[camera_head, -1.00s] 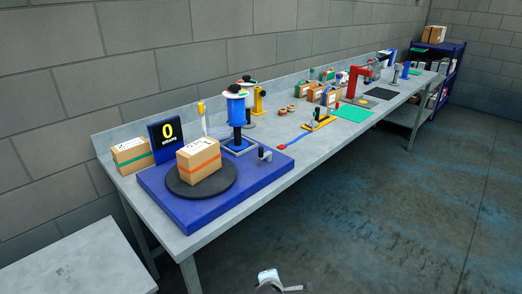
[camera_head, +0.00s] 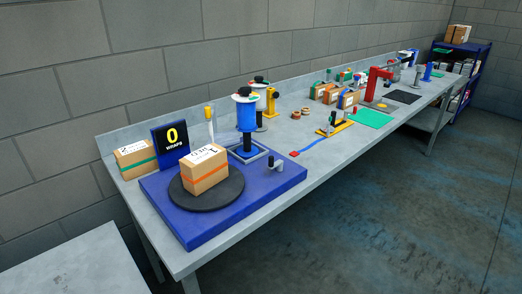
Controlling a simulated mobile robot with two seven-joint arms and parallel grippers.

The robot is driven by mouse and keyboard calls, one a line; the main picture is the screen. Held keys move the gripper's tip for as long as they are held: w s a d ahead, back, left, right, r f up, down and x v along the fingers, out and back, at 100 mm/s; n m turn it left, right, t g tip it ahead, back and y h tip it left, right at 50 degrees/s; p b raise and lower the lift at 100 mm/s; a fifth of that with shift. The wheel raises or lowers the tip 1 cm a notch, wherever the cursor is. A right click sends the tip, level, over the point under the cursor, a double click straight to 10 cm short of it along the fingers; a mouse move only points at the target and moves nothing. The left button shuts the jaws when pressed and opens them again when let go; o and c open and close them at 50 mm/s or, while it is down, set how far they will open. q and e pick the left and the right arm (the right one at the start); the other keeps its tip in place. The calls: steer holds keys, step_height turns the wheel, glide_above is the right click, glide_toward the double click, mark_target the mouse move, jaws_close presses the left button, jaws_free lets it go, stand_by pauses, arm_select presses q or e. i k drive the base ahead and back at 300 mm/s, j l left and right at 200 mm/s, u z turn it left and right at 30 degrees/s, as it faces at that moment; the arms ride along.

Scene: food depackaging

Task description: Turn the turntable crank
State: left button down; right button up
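The turntable is a dark round disc (camera_head: 232,190) on a blue base (camera_head: 192,231) at the near left end of the long workbench. A cardboard box (camera_head: 206,172) with an orange band and white label sits on the disc. The crank (camera_head: 274,164), a small grey piece with an upright knob, stands on the right part of the blue base. A black sign (camera_head: 171,145) behind the box reads 0. Neither of my grippers is in view.
A blue film roll on a stand (camera_head: 247,115) rises behind the base. Another box (camera_head: 136,159) with a green band is at the left. The grey bench (camera_head: 328,160) runs to the back right with several tools. A separate grey table (camera_head: 70,262) is at lower left. The floor at right is clear.

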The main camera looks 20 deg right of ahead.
mark_target(278, 164)
steer(key=i+l+u, duration=0.35)
steer(key=l, duration=0.3)
steer(key=i+l+u, duration=0.15)
steer(key=i+l, duration=0.15)
steer(key=l, duration=0.1)
